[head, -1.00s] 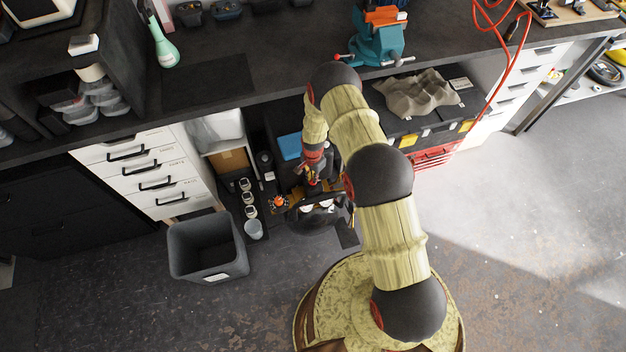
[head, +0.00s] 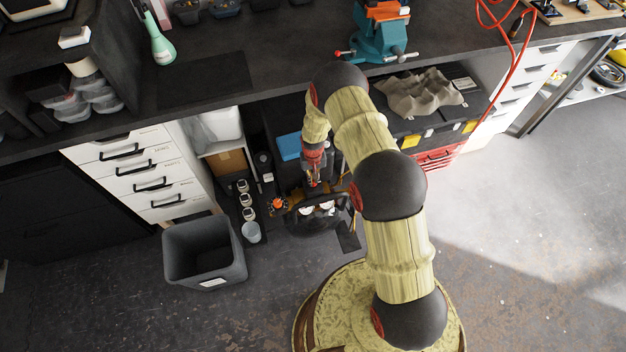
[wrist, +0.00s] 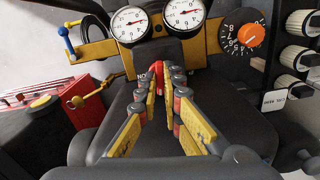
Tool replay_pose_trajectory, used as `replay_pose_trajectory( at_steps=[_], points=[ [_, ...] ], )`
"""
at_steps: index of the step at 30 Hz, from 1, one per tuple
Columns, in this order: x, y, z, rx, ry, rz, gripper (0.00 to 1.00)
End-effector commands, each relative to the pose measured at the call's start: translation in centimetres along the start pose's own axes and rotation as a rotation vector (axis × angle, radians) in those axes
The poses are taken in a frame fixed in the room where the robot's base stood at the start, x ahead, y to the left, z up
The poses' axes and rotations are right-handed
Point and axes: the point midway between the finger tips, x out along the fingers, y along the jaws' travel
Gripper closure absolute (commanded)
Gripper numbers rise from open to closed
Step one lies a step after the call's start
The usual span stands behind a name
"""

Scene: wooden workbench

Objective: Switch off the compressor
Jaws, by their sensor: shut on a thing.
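The compressor (head: 312,224) is a dark machine on the floor under the workbench. In the wrist view its yellow-brown panel (wrist: 212,40) carries two round white gauges (wrist: 130,23) and a black dial with an orange knob (wrist: 250,36). A small red switch (wrist: 157,68) sits below and between the gauges. My gripper (wrist: 165,76) reaches it from the front, with its yellow-padded fingers drawn together at the tips around the red part. The fingertips partly hide the switch, so its position cannot be read. In the head view my gripper (head: 314,186) is small and partly lost against the compressor.
A blue-handled valve (wrist: 68,40) stands left of the panel, and several ribbed white-and-black knobs (wrist: 298,55) stand at the right. A red toolbox (wrist: 40,95) is close on the left. Open floor lies right.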

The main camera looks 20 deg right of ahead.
Motion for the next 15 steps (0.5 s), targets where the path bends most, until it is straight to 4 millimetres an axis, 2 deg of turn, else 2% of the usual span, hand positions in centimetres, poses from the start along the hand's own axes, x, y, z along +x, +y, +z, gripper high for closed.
replay_pose_trajectory(
  at_steps=[6,15],
  points=[
    [0.0,-0.01,-0.08,-0.101,0.002,0.0,1.0],
    [-0.04,0.0,-0.07,-0.156,0.002,0.0,1.0]
  ],
)
